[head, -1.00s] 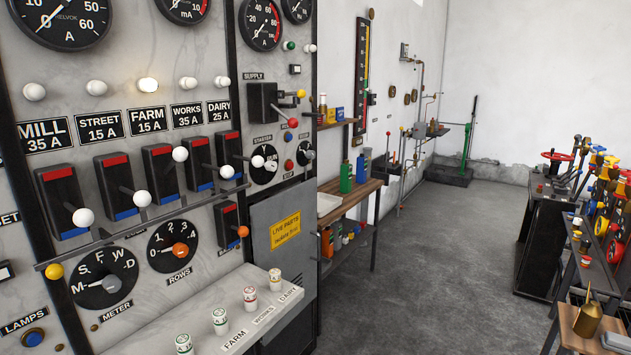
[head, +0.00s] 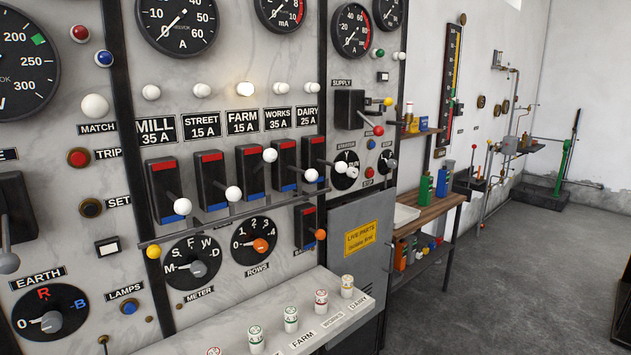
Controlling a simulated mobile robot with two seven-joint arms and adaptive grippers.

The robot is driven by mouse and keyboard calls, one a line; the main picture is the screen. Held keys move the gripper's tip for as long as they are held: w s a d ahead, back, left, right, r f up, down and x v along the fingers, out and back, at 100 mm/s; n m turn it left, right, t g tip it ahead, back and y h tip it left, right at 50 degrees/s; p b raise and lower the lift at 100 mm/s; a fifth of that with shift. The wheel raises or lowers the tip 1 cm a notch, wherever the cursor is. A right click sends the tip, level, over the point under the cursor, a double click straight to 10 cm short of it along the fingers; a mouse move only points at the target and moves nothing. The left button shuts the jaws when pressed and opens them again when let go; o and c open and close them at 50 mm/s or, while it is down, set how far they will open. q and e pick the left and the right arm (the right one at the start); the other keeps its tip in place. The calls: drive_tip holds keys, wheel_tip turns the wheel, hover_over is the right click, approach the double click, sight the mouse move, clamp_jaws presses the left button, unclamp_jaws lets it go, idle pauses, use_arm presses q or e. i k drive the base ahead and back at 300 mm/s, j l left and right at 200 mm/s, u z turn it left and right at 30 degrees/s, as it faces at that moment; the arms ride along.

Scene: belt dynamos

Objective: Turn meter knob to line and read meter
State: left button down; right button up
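The meter knob (head: 197,268) is a grey knob on a black round dial low on the marble panel, with the label METER (head: 199,293) below it. White letters M, S, F, W and D run around the dial. The knob's pointer seems to face left toward M, but it is small. Above are an ammeter (head: 177,22) marked to 60 A, a mA meter (head: 282,10), another ammeter (head: 352,30) and a part-cut dial (head: 388,12). A large dial (head: 22,65) marked 200 to 300 is cut off at left; its needle is unclear. Neither gripper is in view.
Several lever switches (head: 210,180) with white balls stick out above the dial, over a dark rail. The rows knob (head: 260,245) is right beside it; the earth knob (head: 50,321) is lower left. A ledge (head: 335,318) holds several small capped pots.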

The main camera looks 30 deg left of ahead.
sight(199, 268)
drive_tip(key=u, duration=1.6)
drive_tip(key=k+l+u, duration=0.15)
drive_tip(key=l, duration=0.15)
drive_tip(key=k+l+u, duration=0.15)
drive_tip(key=l, duration=0.2)
drive_tip(key=i, duration=0.05)
